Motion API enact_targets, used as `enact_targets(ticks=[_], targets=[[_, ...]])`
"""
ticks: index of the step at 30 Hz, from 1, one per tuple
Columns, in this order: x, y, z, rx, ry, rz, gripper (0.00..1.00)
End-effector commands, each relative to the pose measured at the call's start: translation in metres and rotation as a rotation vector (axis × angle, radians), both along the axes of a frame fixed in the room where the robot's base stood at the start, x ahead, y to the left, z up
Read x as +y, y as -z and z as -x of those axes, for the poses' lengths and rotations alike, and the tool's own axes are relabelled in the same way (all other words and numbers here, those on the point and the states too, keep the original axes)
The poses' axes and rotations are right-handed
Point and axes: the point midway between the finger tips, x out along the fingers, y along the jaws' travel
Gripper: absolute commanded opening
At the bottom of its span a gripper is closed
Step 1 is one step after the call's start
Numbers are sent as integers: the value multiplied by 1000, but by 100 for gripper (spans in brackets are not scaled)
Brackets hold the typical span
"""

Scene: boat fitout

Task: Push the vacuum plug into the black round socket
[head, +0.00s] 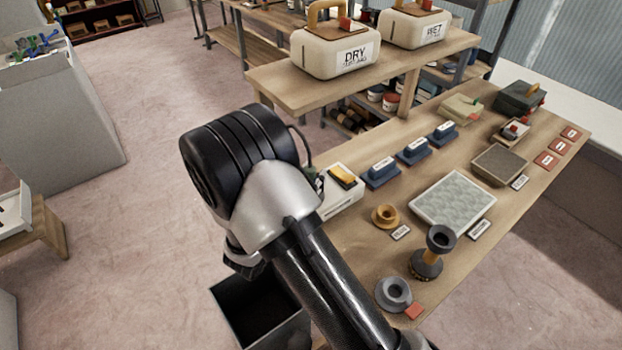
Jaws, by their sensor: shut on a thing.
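My arm fills the lower middle of the head view, and my gripper does not show; whatever it holds is hidden too. A dark round piece with a wide open top (440,238) stands upright on the bench's near part, with a tan middle below it. A black round base (426,267) is under that middle. I cannot tell whether they are the plug and socket, or how deeply one sits in the other. A grey flanged ring (394,293) lies to their lower left, and a tan flanged ring (385,216) to their upper left.
A light textured pad (453,200), several blue blocks (412,148) and a cream box (341,199) share the bench. A dark open bin (258,310) stands below my arm. A raised shelf (272,84) bears two labelled cases.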

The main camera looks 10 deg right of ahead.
Motion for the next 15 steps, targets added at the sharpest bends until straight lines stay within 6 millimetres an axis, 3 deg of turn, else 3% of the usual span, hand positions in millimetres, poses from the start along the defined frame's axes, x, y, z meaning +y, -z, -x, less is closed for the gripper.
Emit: enact_targets(ticks=[1, 10, 11, 15], targets=[[-1, 9, 2, 20, -1, -6, 0], [-1, 11, 3, 26, 0, -4, 0], [-1, 11, 3, 26, 0, -4, 30], [-1, 10, 3, 24, 1, -4, 40]])
